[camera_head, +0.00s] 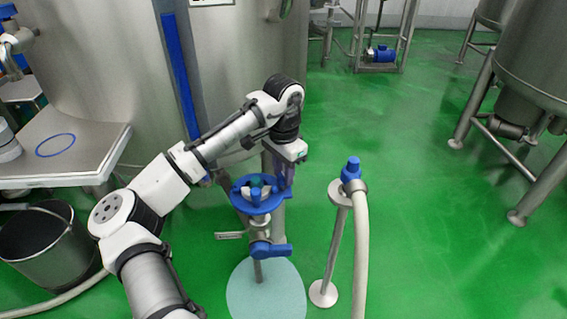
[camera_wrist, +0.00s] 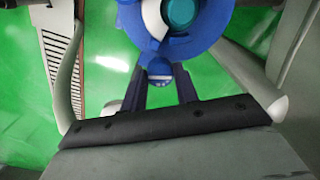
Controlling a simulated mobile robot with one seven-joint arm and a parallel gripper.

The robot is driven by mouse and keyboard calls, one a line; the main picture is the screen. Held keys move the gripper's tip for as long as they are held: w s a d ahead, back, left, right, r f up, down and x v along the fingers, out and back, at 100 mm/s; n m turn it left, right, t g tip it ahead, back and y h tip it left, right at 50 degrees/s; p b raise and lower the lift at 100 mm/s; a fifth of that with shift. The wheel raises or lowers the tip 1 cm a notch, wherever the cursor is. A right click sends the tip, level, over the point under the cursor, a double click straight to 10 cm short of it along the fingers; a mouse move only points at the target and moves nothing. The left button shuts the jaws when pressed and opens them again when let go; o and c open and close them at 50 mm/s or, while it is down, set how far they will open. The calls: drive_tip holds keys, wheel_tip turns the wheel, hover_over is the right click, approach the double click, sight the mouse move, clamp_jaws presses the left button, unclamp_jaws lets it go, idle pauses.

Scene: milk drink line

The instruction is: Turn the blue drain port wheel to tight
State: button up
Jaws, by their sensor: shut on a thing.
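The blue drain port wheel (camera_head: 262,208) sits level on top of an upright metal pipe in the head view. It has a teal hub and pale gaps between its blue parts. In the wrist view the wheel (camera_wrist: 205,43) fills the top middle, cut off by the frame edge. My gripper (camera_head: 283,183) comes down at the right side of the wheel. In the wrist view my gripper (camera_wrist: 160,72) has its dark fingers close together at the wheel's near rim, shut on it. The exact contact is partly hidden.
A blue lever valve (camera_head: 270,250) is on the pipe below the wheel, above a pale round floor patch (camera_head: 266,292). A hose stand with a blue nozzle (camera_head: 351,169) stands close on the right. A tank is behind and a bucket (camera_head: 40,235) at left.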

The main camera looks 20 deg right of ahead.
drive_tip(key=m+p, duration=0.5)
drive_tip(key=shift+r, duration=0.15)
drive_tip(key=m+p, duration=0.3)
drive_tip(key=m, duration=0.3)
drive_tip(key=m+p, duration=0.1)
drive_tip(key=m, duration=0.9)
drive_tip(key=shift+f+m, duration=0.2)
drive_tip(key=shift+m, duration=0.2)
drive_tip(key=o, duration=1)
drive_tip(key=shift+r, duration=0.1)
